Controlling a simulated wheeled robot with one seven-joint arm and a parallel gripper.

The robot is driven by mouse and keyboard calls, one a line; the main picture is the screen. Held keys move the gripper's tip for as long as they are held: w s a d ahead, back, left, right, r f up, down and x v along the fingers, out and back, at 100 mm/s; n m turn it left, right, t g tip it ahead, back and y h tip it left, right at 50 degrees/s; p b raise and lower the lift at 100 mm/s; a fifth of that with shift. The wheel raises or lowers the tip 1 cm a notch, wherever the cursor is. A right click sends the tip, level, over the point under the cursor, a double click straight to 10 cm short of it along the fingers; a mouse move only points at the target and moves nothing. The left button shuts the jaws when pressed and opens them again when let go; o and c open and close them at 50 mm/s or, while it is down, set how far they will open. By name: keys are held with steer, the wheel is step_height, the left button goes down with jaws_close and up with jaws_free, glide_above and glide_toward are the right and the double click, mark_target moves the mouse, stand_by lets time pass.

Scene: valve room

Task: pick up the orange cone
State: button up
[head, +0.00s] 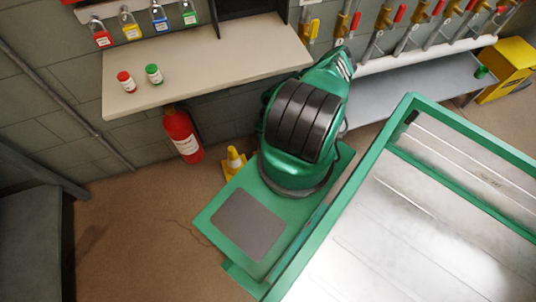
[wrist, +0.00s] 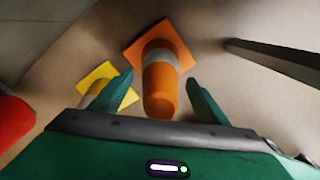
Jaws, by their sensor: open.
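The orange cone (wrist: 160,92) with a grey-white band and square orange base stands on the floor in the wrist view, its rounded top toward the camera. My gripper (wrist: 160,77) is open, with one teal finger on each side of the cone in the picture. Neither finger visibly touches it, and I cannot tell how far down they reach. The orange cone is not visible in the head view, where my green arm covers part of the floor.
A yellow cone (head: 234,158) stands close to the left finger; it also shows in the wrist view (wrist: 99,78). A red fire extinguisher (head: 182,135) stands by the wall under a shelf (head: 215,62). A dark bar (wrist: 275,58) lies right of the orange cone.

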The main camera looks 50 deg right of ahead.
jaws_close()
steer(key=shift+r, duration=0.15)
